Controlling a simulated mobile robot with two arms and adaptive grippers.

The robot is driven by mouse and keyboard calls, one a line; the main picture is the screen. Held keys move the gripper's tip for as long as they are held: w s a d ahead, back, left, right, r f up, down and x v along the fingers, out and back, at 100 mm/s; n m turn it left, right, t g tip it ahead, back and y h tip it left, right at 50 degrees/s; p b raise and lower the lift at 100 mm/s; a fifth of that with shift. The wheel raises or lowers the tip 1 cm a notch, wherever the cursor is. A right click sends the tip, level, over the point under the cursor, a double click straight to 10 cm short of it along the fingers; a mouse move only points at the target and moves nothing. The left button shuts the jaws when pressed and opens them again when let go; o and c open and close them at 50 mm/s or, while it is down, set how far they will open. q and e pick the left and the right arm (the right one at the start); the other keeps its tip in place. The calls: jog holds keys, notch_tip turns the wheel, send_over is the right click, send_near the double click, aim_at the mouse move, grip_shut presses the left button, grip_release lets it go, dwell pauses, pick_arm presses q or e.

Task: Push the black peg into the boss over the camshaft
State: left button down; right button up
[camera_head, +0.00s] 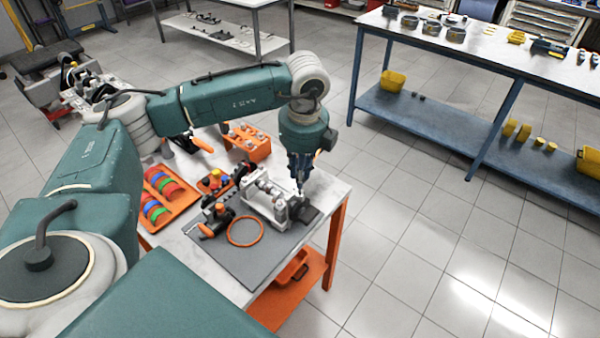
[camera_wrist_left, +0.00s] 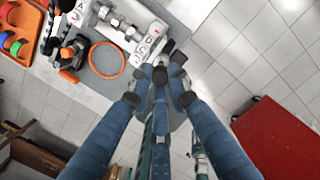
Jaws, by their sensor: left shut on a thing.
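A metal camshaft (camera_head: 268,188) lies in a pale grey holder (camera_head: 281,212) on the bench; both show at the top of the left wrist view, the shaft (camera_wrist_left: 118,22) left of the holder's end block (camera_wrist_left: 152,38). I cannot make out the boss clearly. My left gripper (camera_head: 299,186) points down at the right end of the holder. In the left wrist view its fingers (camera_wrist_left: 160,75) are closed on a small dark thing, probably the black peg, mostly hidden between the tips. I cannot tell whether it touches the boss. My right gripper is not in view.
A grey mat (camera_head: 240,265) carries an orange ring (camera_head: 245,231) and dark parts left of the holder. An orange tray (camera_head: 181,204) with coloured rings and an orange block rack (camera_head: 258,151) stand further left and back. The bench's right edge is close to the gripper.

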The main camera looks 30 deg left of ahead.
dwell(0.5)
pick_arm(q)
jog(key=shift+f+b, duration=0.9)
jog(key=shift+f, duration=0.1)
jog(key=shift+f+b, duration=0.95)
jog(key=shift+f, duration=0.2)
dwell(0.6)
jog(key=c, duration=1.9)
grip_release()
jog(key=shift+o, duration=0.2)
jog(key=shift+r, duration=0.25)
jog(key=shift+r+p, duration=0.75)
jog(key=shift+r, duration=0.6)
jog(key=o, duration=0.6)
jog(key=shift+c, duration=0.2)
